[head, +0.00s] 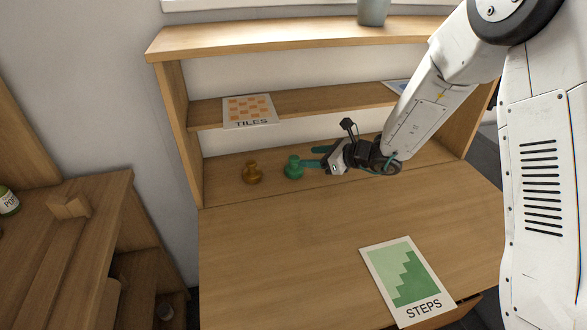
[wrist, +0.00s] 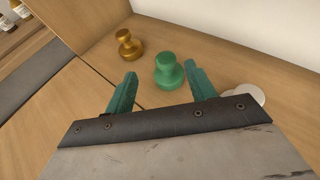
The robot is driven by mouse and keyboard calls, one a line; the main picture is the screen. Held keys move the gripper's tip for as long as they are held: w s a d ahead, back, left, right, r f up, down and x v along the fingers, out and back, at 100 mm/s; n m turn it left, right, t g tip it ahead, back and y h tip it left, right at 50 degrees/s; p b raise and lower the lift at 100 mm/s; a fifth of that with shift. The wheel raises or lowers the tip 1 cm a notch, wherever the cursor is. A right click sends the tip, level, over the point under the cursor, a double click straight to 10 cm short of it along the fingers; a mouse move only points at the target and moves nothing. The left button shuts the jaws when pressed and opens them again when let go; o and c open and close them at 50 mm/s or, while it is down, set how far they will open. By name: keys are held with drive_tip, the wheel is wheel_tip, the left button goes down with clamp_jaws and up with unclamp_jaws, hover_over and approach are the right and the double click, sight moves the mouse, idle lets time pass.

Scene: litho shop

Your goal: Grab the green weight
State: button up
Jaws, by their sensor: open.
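The green weight (head: 293,167) stands upright on the wooden desk, toward the back under the shelf. It also shows in the wrist view (wrist: 168,72), a knobbed piece just beyond my fingertips and nearer the right finger. My gripper (head: 313,157) is open and empty, reaching in from the right close to the weight. In the wrist view my two green fingers (wrist: 158,80) are spread apart. Whether the right finger touches the weight I cannot tell.
A brass weight (head: 252,173) stands left of the green one. A white disc (wrist: 250,95) lies right of my right finger. A STEPS print (head: 407,280) lies at the desk front, and a TILES print (head: 249,111) is on the shelf above. The desk's middle is clear.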

sight(297, 159)
drive_tip(key=shift+w+f, duration=0.3)
drive_tip(key=shift+f, duration=0.2)
drive_tip(key=shift+m, duration=0.3)
drive_tip(key=x, duration=0.7)
drive_tip(key=shift+w+a+f, duration=0.15)
drive_tip(key=shift+w+f, duration=0.05)
drive_tip(key=shift+f, duration=0.05)
clamp_jaws()
